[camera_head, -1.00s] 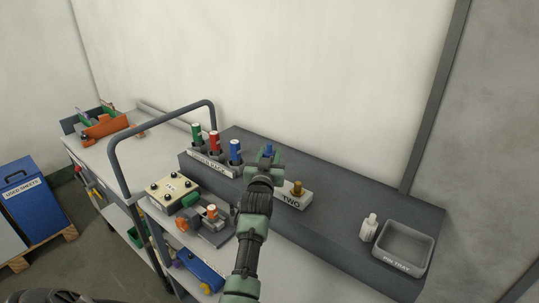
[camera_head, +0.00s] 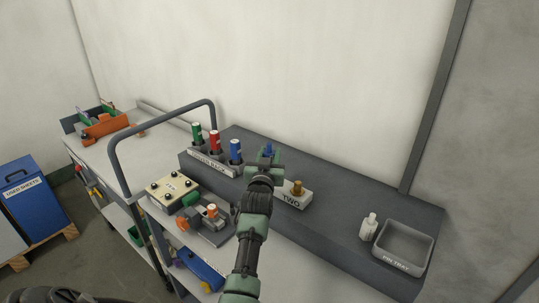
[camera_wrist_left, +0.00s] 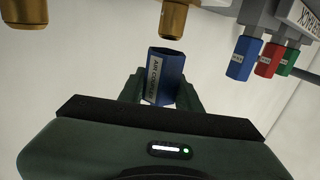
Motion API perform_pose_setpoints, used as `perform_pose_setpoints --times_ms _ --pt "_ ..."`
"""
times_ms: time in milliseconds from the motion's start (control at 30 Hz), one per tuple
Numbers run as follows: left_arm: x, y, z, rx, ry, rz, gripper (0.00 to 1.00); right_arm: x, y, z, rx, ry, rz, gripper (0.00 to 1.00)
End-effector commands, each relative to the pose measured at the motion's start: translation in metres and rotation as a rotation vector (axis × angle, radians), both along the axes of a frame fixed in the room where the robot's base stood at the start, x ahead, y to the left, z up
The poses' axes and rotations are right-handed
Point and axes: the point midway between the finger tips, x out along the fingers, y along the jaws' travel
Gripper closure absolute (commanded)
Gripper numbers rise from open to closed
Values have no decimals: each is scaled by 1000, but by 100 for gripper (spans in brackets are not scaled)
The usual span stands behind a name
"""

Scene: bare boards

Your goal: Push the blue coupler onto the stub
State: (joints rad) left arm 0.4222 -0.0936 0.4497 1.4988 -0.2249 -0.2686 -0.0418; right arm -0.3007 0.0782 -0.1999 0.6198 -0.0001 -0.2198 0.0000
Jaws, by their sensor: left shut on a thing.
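My left gripper (camera_head: 267,163) is shut on the blue coupler (camera_head: 268,150). The left wrist view, which looks upside down, shows the coupler (camera_wrist_left: 165,76) with a white label between the fingers of the gripper (camera_wrist_left: 160,92). A brass stub (camera_wrist_left: 173,18) lines up roughly with the coupler's open end there, with a small gap between them. Another brass stub (camera_wrist_left: 24,12) stands to its left. In the head view, one brass stub (camera_head: 297,187) stands on the block marked TWO (camera_head: 292,201). The nearer stub is hidden behind my gripper. My right gripper is not in view.
A rack (camera_head: 213,165) with green, red and blue couplers stands left of my gripper. A control box (camera_head: 172,190) and a clamp fixture (camera_head: 208,222) sit in front. A white bottle (camera_head: 369,228) and a pin tray (camera_head: 403,246) are to the right.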

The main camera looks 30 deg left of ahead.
Motion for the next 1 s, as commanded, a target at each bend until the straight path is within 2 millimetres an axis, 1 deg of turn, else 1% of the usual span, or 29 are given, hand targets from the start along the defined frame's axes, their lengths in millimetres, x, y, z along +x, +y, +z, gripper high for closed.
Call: perform_pose_setpoints --times_ms 300,633,1000 --pt "0 0 1 0 0 0 100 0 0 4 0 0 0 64" --pt "0 0 0 0 -1 0 100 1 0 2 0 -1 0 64" --pt "0 0 -10 0 0 0 100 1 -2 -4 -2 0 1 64"
